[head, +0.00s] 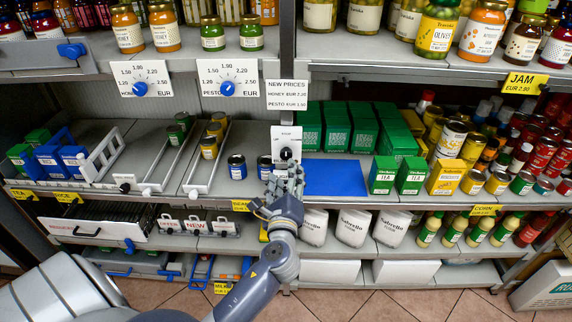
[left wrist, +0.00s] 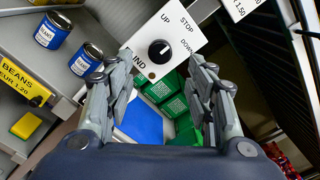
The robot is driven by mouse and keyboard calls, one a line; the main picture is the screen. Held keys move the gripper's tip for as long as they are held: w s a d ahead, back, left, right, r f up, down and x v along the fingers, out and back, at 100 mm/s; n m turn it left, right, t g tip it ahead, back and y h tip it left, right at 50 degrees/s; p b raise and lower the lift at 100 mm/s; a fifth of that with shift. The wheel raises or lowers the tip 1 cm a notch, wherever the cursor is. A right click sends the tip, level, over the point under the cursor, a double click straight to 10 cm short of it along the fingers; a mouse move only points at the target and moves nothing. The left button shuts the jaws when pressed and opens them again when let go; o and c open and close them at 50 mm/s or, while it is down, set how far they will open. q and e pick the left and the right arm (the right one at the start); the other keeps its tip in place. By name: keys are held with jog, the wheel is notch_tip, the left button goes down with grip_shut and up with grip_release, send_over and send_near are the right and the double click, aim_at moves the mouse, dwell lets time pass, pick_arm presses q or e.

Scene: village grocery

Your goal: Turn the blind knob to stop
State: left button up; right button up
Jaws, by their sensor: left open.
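The blind knob (head: 286,153) is a round black knob on a white plate fixed to the shelf post. In the left wrist view the knob (left wrist: 160,51) shows clearly, with UP, STOP and DOWN around it. A small white mark on it slants toward the upper right, roughly toward STOP; its exact setting is hard to tell. My left gripper (head: 285,182) is open and empty just in front of and below the knob. Its two fingers (left wrist: 152,78) stand apart, with the knob seen beyond their tips, not between them. My right gripper is not in view.
Honey dial (head: 140,88) and pesto dial (head: 227,88) sit on the shelf above, left of the price card (head: 287,95). Blue cans (head: 237,167) stand left of the knob. Green boxes (head: 384,175) and a blue mat (head: 335,178) lie to the right.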

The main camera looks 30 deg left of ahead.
pick_arm(q)
jog(key=shift+v, duration=2.1)
jog(key=s+d+f+n+g+h, duration=0.2)
jog(key=s+f, duration=0.1)
jog(key=f, duration=0.9)
jog(key=s+d+f+n+g+h, duration=0.1)
jog(key=s+d+f+g+h, duration=0.15)
jog(key=f, duration=0.95)
jog(key=s+d+f+n+g+h, duration=0.2)
jog(key=s+f, duration=0.1)
jog(key=f, duration=0.9)
jog(key=s+d+f+n+g+h, duration=0.2)
jog(key=s+f+n+g, duration=0.25)
jog(key=s+f, duration=0.85)
jog(key=s+f+n+g, duration=0.1)
jog(key=s+f+n, duration=0.3)
jog(key=s, duration=0.6)
jog(key=s+f+n+g, duration=0.2)
jog(key=s+f+n, duration=0.2)
jog(key=s, duration=0.7)
jog(key=shift+a+f+n+h, duration=0.3)
jog(key=shift+n+h, duration=0.05)
jog(key=shift+n, duration=0.1)
jog(key=shift+s, duration=0.1)
